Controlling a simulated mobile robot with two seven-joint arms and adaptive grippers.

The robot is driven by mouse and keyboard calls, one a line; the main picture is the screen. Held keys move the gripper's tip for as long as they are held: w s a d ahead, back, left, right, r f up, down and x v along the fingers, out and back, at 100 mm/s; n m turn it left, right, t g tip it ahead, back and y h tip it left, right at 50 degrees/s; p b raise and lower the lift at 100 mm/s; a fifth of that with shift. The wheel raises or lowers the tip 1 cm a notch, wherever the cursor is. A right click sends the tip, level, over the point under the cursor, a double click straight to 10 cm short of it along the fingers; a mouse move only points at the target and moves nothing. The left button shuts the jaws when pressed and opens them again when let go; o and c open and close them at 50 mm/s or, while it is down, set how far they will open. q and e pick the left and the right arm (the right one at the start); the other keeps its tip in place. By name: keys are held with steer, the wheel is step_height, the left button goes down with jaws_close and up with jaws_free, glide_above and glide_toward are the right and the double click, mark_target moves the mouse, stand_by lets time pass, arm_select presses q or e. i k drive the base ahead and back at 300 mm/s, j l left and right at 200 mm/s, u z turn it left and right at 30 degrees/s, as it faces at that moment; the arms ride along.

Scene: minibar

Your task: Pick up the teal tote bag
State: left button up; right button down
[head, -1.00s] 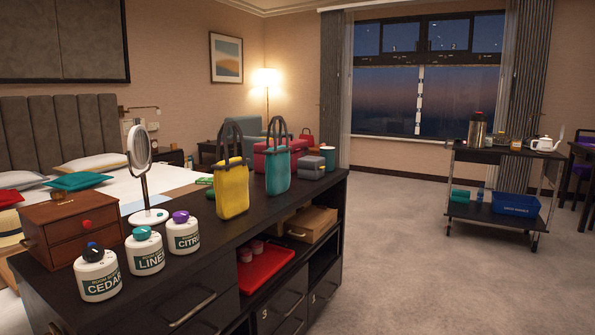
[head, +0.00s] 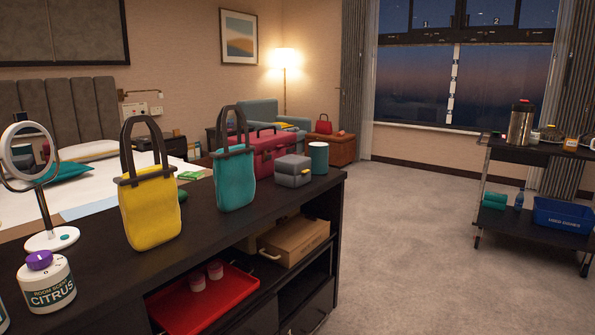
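The teal tote bag (head: 236,180) stands upright on the dark cabinet top (head: 205,218), with its dark handles (head: 231,118) raised in a loop. A yellow tote bag (head: 151,213) of similar shape stands to its left and nearer to me. Nothing blocks the front of the teal bag. Neither of my grippers shows in the head view.
Behind the teal bag are a red case (head: 276,153), a grey box (head: 293,171) and a teal cup (head: 319,157). A round mirror (head: 50,237) and a citrus bottle (head: 47,284) stand at left. Carpet (head: 415,250) is clear between cabinet and cart (head: 541,153).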

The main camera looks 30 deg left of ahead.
mark_target(236, 182)
steer(key=i+l+u, duration=0.1)
steer(key=i+u, duration=0.15)
steer(key=i, duration=0.2)
steer(key=i+l+u, duration=0.15)
steer(key=i+u, duration=0.15)
steer(key=i, duration=0.15)
steer(key=i+l+u, duration=0.25)
steer(key=i, duration=0.2)
steer(key=i+l+u, duration=0.2)
steer(key=u, duration=0.2)
steer(key=i+l+u, duration=0.25)
steer(key=u, duration=0.15)
steer(key=i+l+u, duration=0.15)
steer(key=l+u, duration=0.2)
